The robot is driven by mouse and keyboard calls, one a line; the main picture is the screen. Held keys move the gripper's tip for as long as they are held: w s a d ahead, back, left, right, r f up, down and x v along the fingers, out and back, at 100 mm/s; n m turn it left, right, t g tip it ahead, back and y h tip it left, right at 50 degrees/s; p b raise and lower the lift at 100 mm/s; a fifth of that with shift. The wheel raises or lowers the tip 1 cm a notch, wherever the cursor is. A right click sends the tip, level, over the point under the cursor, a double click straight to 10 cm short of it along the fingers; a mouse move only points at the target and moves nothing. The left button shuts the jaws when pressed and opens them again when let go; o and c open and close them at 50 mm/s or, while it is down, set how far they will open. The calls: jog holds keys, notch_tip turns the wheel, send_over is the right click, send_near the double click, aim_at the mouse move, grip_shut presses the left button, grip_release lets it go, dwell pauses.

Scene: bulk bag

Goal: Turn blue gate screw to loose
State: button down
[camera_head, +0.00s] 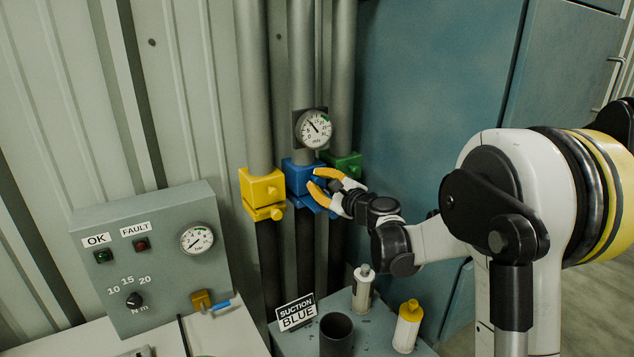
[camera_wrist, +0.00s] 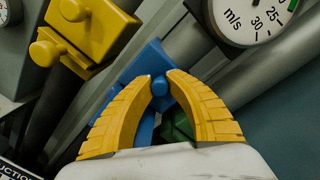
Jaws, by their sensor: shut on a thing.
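The blue gate (camera_head: 302,176) is a block on the middle pipe, between the yellow and green ones. Its blue screw (camera_wrist: 160,84) shows as a small round knob in the wrist view. My gripper (camera_head: 318,180) has yellow fingers and reaches the blue gate from the right. In the wrist view my gripper (camera_wrist: 160,78) has its fingertips on both sides of the blue screw, shut on it. Part of the blue gate (camera_wrist: 140,126) shows behind the fingers. The head view does not show the screw's turn clearly.
The yellow gate (camera_head: 262,190) is close on the left, the green gate (camera_head: 345,163) close behind on the right. A gauge (camera_head: 315,129) is just above. Below, a table holds a "SUCTION BLUE" sign (camera_head: 296,313), a dark cup (camera_head: 336,331) and two bottles (camera_head: 407,326). A control box (camera_head: 160,255) stands left.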

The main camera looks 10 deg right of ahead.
jog(key=shift+n, duration=0.5)
jog(key=c, duration=1.3)
grip_release()
jog(key=shift+o, duration=0.2)
jog(key=shift+s, duration=0.15)
jog(key=v, duration=1.1)
jog(key=shift+s, duration=0.35)
jog(key=shift+d, duration=0.15)
